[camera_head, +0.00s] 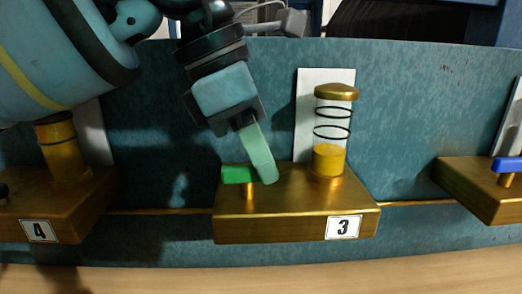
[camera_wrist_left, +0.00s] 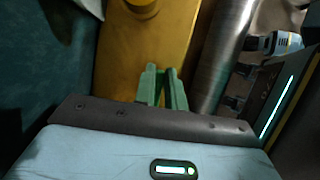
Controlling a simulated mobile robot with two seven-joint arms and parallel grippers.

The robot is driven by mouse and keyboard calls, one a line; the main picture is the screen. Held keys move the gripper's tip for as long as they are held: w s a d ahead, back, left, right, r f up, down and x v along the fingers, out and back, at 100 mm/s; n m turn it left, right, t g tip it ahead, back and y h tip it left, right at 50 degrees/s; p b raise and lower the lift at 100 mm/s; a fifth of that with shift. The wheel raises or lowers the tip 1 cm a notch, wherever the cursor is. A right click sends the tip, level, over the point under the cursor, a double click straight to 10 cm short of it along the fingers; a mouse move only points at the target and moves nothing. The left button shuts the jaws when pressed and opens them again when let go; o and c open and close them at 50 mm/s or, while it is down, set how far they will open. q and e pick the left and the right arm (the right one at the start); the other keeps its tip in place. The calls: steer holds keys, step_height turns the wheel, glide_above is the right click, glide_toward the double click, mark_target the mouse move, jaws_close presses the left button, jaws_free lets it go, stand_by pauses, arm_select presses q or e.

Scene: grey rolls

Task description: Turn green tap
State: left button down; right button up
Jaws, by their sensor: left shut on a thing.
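The green tap (camera_head: 238,174) is a small green handle on a brass stem, on top of the gold block labelled 3 (camera_head: 290,222). My left gripper (camera_head: 265,180) comes down from the upper left, with its pale green fingers at the right end of the handle. It is shut on the green tap, and the fingers hide that end. In the left wrist view the fingers (camera_wrist_left: 163,88) point at the gold block (camera_wrist_left: 148,50); the handle cannot be clearly told from them. My right gripper is not in view.
A clear cylinder with a gold cap (camera_head: 336,92) stands right of the tap. Block 4 (camera_head: 80,205) is at the left, and another block with a blue tap (camera_head: 507,164) at the right. A blue-green panel (camera_head: 420,90) stands behind; a wooden surface (camera_head: 330,280) lies in front.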

arm_select(q)
steer(key=n+p, duration=0.1)
steer(key=n+t, duration=0.1)
steer(key=shift+w+r+n+p, duration=0.15)
steer(key=shift+r+n+p, duration=0.05)
steer(key=shift+n+p, duration=0.2)
steer(key=shift+w+n+t+p, duration=0.15)
steer(key=shift+n+t+p, duration=0.3)
steer(key=shift+n, duration=0.45)
steer(key=shift+w+a+n+t+y+p, duration=0.1)
steer(key=shift+n+t+y+p, duration=0.25)
steer(key=shift+n, duration=0.55)
steer(key=n, duration=0.1)
steer(key=n+y+p, duration=0.1)
steer(key=n, duration=0.1)
steer(key=n+t, duration=0.1)
steer(key=shift+w+a+n, duration=0.25)
steer(key=shift+n, duration=0.05)
steer(key=n, duration=0.1)
steer(key=n+y, duration=0.1)
steer(key=n+y+p, duration=0.1)
steer(key=n, duration=0.1)
steer(key=shift+w+a+t, duration=0.15)
steer(key=shift+a+t, duration=0.1)
steer(key=shift+t, duration=0.05)
steer(key=shift+a+n+y+p, duration=0.15)
steer(key=shift+n+y+p, duration=0.15)
steer(key=shift+n, duration=0.5)
